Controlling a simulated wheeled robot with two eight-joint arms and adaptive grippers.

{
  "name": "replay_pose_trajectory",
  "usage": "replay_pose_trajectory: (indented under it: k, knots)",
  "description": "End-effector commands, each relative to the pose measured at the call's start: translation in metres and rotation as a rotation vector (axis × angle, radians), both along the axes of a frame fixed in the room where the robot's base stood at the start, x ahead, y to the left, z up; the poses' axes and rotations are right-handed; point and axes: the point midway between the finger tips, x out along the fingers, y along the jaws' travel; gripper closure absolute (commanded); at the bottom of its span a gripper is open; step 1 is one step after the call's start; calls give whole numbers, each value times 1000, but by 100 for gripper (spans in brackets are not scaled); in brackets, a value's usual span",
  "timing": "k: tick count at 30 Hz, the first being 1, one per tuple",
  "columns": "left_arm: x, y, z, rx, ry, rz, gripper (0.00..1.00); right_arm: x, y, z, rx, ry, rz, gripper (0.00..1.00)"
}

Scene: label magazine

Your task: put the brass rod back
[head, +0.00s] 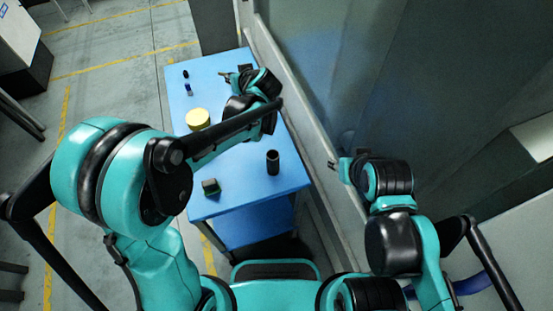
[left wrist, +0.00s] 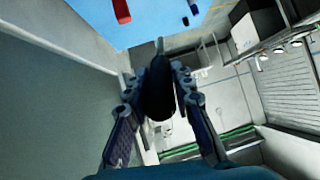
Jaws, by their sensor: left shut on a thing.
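My left gripper (head: 231,73) is over the far right end of the blue table (head: 240,180). In the left wrist view it (left wrist: 160,75) is shut on a dark, rounded, long thing (left wrist: 158,95) with a thin grey tip pointing away. A small brownish tip shows at the gripper in the head view, but I cannot tell whether the held thing is the brass rod. No other brass rod is clear to see. My right gripper (head: 338,166) is beside the table's right edge, away from the objects; its jaw state is unclear.
A yellow round thing (head: 197,119), a black upright cylinder (head: 272,162) and a dark green block (head: 210,187) are on the table. Small black (head: 185,74) and blue (head: 188,90) things stand at the far left. A red block (left wrist: 121,10) shows in the left wrist view. A wall runs along the right.

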Motion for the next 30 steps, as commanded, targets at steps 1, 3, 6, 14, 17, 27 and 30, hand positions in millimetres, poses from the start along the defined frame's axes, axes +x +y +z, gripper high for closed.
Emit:
replay_pose_trajectory:
  k: [1, 3, 6, 14, 17, 27, 30]
  knots:
    - [-3, -2, 17, -45, 81, 51, 100, 0, 0, 19, 0, 0, 0, 60]
    - [-16, -8, 28, -131, 214, 121, 100, 0, 0, 34, 0, 0, 0, 60]
    - [-44, -25, 47, -263, 400, 189, 100, 0, 0, 56, 0, 0, 0, 60]
    - [-139, -87, 118, -473, 725, 171, 100, 0, 0, 97, 0, 0, 0, 60]
    - [-163, -102, 139, -498, 784, 145, 100, 0, 0, 105, 0, 0, 0, 60]
    - [-185, -114, 120, -513, 832, 119, 100, 0, 0, 103, 0, 0, 0, 60]
    - [-185, -114, 91, -513, 830, 119, 100, 0, 0, 100, 0, 0, 0, 60]
